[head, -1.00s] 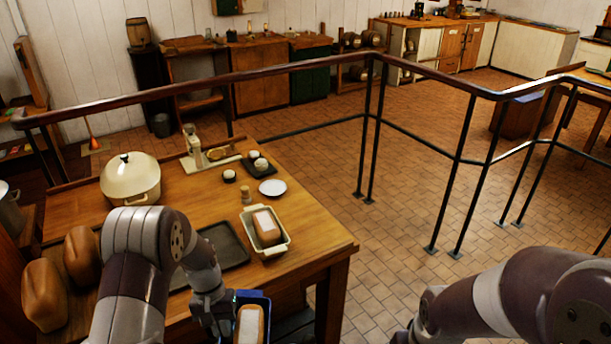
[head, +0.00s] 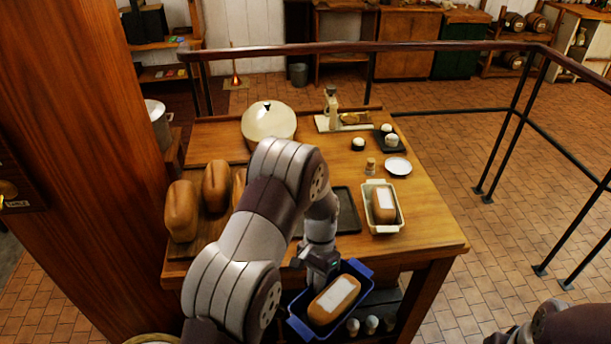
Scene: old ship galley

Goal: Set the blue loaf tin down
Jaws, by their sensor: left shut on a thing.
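The blue loaf tin (head: 299,325) holds a brown loaf (head: 322,308) with a pale label on top. My left gripper (head: 322,268) is shut on the tin's far rim and holds it in front of the wooden table's (head: 428,238) near edge, out over lower things. The fingertips are partly hidden by the gripper body. My right arm shows at the lower right corner, but its gripper is out of the frame.
On the table are a cream loaf tin (head: 383,229) with a loaf, a dark tray (head: 348,212), a white plate (head: 398,166), a lidded pot (head: 268,122) and several loaves (head: 182,212) at left. A railing (head: 400,47) runs behind. A wooden post (head: 70,130) stands at left.

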